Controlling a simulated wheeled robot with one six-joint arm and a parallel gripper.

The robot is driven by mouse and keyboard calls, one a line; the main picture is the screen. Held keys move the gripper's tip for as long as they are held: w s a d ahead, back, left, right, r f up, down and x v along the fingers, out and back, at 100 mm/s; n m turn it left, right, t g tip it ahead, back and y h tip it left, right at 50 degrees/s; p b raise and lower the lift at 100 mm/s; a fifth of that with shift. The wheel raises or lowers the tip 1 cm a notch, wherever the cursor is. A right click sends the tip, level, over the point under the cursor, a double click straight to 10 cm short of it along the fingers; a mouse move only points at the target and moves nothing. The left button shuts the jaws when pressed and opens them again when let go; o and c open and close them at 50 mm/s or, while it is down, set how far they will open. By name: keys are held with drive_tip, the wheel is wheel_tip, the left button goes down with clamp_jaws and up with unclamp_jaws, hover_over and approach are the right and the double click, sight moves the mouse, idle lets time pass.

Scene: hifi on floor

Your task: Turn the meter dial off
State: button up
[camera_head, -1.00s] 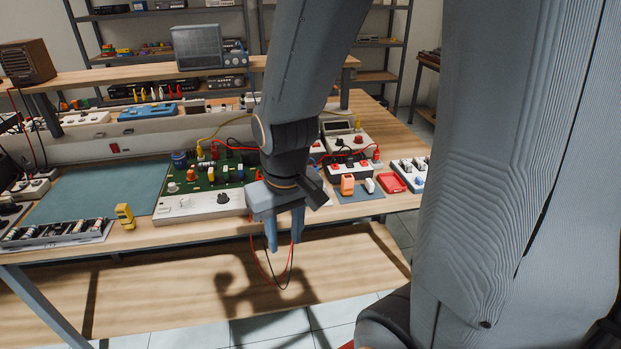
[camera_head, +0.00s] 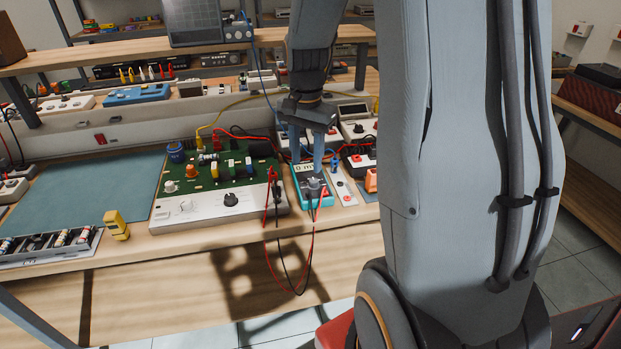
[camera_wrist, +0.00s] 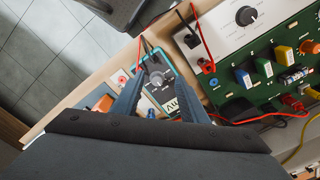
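The meter (camera_head: 303,192) is a small teal multimeter lying at the front of the bench, right of the green circuit board. Its display shows partly behind my fingers. Its dark round dial (camera_head: 314,187) faces up. My gripper (camera_head: 308,166) points down over the meter with its two fingers apart, close to the dial. In the wrist view the grey dial (camera_wrist: 156,78) shows between the spread fingers (camera_wrist: 160,88), and the display lies nearer the wrist. Nothing is held. I cannot tell if the fingertips touch the meter.
Red and black leads (camera_head: 290,285) hang from the meter area over the bench's front edge. The green circuit board (camera_head: 215,170) with a white panel stands left of the meter. A switch strip (camera_head: 343,188) lies close on the right. A teal mat (camera_head: 95,190) is mostly bare.

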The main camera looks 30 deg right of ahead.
sight(314, 180)
drive_tip(key=d, duration=0.1)
drive_tip(key=w+d+m, duration=0.1)
drive_tip(key=d+m, duration=0.1)
drive_tip(key=shift+w+f, duration=0.35)
drive_tip(key=shift+w+d+f+m, duration=0.1)
drive_tip(key=shift+d+f+m, duration=0.05)
drive_tip(key=shift+f+m, duration=0.15)
drive_tip(key=shift+f+p, duration=0.7)
drive_tip(key=shift+f, duration=2.8)
clamp_jaws()
